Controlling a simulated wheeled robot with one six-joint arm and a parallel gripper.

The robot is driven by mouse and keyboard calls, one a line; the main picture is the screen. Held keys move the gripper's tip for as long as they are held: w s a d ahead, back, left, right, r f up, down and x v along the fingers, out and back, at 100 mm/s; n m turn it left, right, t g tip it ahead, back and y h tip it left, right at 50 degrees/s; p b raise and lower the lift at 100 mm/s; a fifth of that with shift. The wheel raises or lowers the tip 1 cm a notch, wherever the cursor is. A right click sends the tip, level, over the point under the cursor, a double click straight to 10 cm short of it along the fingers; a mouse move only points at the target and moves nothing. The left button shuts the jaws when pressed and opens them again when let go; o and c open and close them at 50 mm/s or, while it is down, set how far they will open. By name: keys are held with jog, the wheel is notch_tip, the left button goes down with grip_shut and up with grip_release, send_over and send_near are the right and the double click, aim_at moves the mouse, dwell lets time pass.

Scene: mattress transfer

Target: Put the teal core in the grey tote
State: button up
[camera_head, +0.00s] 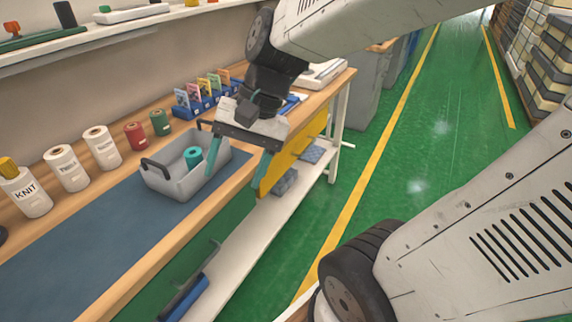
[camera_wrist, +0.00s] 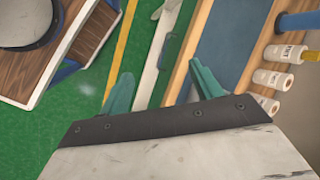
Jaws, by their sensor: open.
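The teal core (camera_head: 193,156) is a small teal cylinder with a hole in its end. It sits inside the grey tote (camera_head: 174,186), an open box with dark handles on the workbench's blue mat. My gripper (camera_head: 234,184) is open and empty, with its teal fingers apart near the tote's right end and the bench's front edge. The left finger overlaps the tote in the picture; I cannot tell whether they touch. In the wrist view the open fingers (camera_wrist: 160,70) show with nothing between them. The core and tote do not show there.
Labelled white spools (camera_head: 63,168), a red spool (camera_head: 135,136) and a green spool (camera_head: 160,122) line the bench's back. A blue rack of cards (camera_head: 205,96) stands behind the tote. The blue mat (camera_head: 85,225) is clear at left. Green floor lies right of the bench.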

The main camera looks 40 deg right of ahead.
jog(key=s+d+r+n+h, duration=0.2)
jog(key=s+d+n+h, duration=0.2)
jog(key=s+n, duration=0.3)
jog(key=shift+s+d+t+h, duration=0.4)
jog(key=shift+s+h, duration=0.1)
jog(key=shift+h, duration=0.1)
dwell(0.4)
